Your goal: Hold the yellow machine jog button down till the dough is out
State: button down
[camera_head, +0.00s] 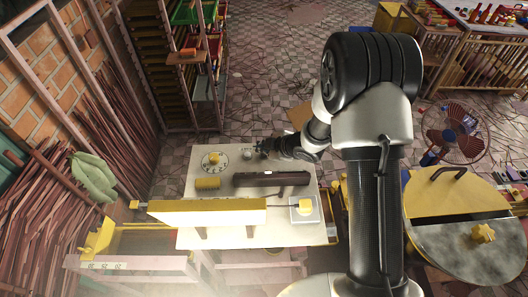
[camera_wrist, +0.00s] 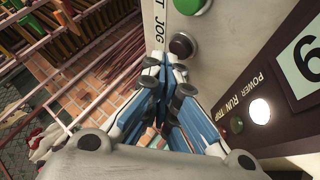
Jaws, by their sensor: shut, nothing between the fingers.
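The machine's pale control panel (camera_head: 212,187) stands left of my arm in the head view. In the wrist view, a panel label (camera_wrist: 238,30) area carries the word JOG, beside a dark round button (camera_wrist: 182,45) and a green button (camera_wrist: 192,5). My gripper (camera_wrist: 160,62) has its blue-sided fingers shut and empty, tips close to the dark button. I cannot tell whether they touch it. My gripper (camera_head: 262,147) is over the panel's far edge in the head view. I cannot make out any dough.
The panel carries a round dial (camera_head: 214,161), a yellow cylinder (camera_head: 207,184), a dark bar (camera_head: 270,180) and a yellow knob (camera_head: 305,206). A white lamp (camera_wrist: 259,111) is lit beside POWER. A fan (camera_head: 455,132) and a yellow-topped drum (camera_head: 460,200) stand at right.

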aim_at(263, 155)
jog(key=shift+r, duration=0.35)
notch_tip(263, 155, up, 5)
jog(key=p, duration=0.4)
jog(key=shift+r, duration=0.1)
dwell(0.3)
